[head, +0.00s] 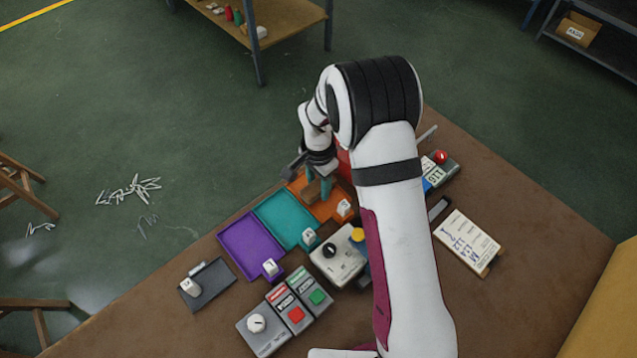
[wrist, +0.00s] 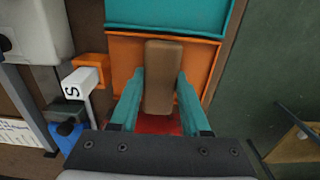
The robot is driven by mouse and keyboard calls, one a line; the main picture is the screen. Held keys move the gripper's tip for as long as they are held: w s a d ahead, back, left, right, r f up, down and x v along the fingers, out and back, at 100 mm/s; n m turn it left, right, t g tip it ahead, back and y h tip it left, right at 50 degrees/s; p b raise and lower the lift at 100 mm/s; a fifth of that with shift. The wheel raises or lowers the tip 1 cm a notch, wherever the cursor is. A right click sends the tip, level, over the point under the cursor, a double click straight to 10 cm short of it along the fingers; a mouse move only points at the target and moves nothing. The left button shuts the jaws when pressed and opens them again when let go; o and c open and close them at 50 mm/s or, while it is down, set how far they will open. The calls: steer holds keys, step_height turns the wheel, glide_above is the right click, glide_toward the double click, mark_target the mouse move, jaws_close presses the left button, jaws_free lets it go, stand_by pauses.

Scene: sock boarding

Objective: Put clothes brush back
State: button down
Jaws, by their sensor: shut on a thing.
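The clothes brush, seen as a plain brown wooden block (wrist: 160,62), is between the two teal fingers of my gripper (wrist: 160,88). My gripper is shut on it. In the head view the gripper (head: 319,187) points down over the orange tray (head: 331,209), and a bit of the brown brush (head: 312,191) shows at the fingers. In the wrist view the orange tray (wrist: 124,58) lies behind the brush. The brush's underside is hidden, so I cannot tell whether it touches the tray.
A teal tray (head: 284,215) and a purple tray (head: 248,245) adjoin the orange one. A red surface (wrist: 150,125) shows beneath the fingers. Control boxes with red and green buttons (head: 304,290), a knob box (head: 338,262) and a clipboard (head: 466,241) stand nearby.

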mark_target(318, 185)
steer(key=shift+c, duration=1.9)
jaws_free()
steer(key=shift+f, duration=0.1)
step_height(318, 185, up, 12)
steer(key=s+d+r+n, duration=0.1)
steer(key=s+d+r, duration=0.2)
steer(key=s+r, duration=0.25)
steer(key=s+d+r, duration=0.4)
steer(key=s, duration=0.2)
steer(key=s+d+n+y, duration=0.1)
steer(key=s+d+n, duration=0.1)
steer(key=s, duration=1.4)
steer(key=shift+s+d+f+y, duration=0.2)
steer(key=shift+s+f+y, duration=0.05)
steer(key=shift+s+y, duration=0.15)
